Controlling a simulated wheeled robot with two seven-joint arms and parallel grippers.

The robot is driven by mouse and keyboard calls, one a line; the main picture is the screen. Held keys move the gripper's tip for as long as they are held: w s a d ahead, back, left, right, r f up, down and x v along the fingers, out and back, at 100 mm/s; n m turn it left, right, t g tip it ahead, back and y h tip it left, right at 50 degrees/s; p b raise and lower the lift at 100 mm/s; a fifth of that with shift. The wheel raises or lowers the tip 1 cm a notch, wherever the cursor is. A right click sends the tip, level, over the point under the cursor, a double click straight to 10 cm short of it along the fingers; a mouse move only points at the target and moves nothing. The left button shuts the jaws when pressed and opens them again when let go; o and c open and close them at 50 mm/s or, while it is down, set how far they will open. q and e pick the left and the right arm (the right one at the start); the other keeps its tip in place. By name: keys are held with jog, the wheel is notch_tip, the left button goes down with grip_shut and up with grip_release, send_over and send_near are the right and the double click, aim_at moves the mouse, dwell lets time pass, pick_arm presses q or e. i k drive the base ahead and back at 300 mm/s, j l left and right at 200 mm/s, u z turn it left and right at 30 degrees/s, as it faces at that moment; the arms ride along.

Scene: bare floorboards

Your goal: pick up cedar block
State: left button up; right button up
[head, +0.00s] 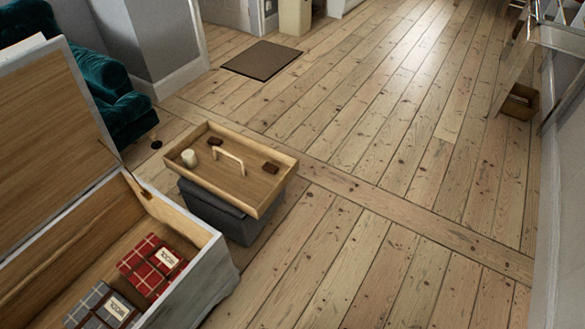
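No block is marked as cedar in the head view. Two small dark brown blocks lie on a wooden tray (247,208): one (270,167) near its right end, one (215,141) near its far edge. Either could be the cedar block; I cannot tell which. The tray rests on a dark grey box-like stool (228,217). A small cream cylinder (189,158) and a pale wooden handle (229,157) are also on the tray. Neither of my grippers is in view.
An open wooden chest (178,218) at lower left holds a red plaid folded cloth (139,254) and a grey plaid one (82,308), both labelled. A teal armchair (117,97) and brown mat (262,60) lie beyond.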

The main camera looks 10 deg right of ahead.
aim_at(272, 169)
jog(key=i+l+u, duration=0.1)
jog(key=i+l, duration=0.15)
jog(key=i+l+u, duration=0.1)
jog(key=i+l, duration=0.15)
jog(key=i+l+u, duration=0.1)
jog(key=l, duration=0.35)
jog(key=i+l+u, duration=0.1)
jog(key=i+l, duration=0.2)
jog(key=i+l+u, duration=0.1)
jog(key=l, duration=0.3)
jog(key=i+l, duration=0.3)
jog(key=l+u, duration=0.05)
jog(key=l, duration=0.05)
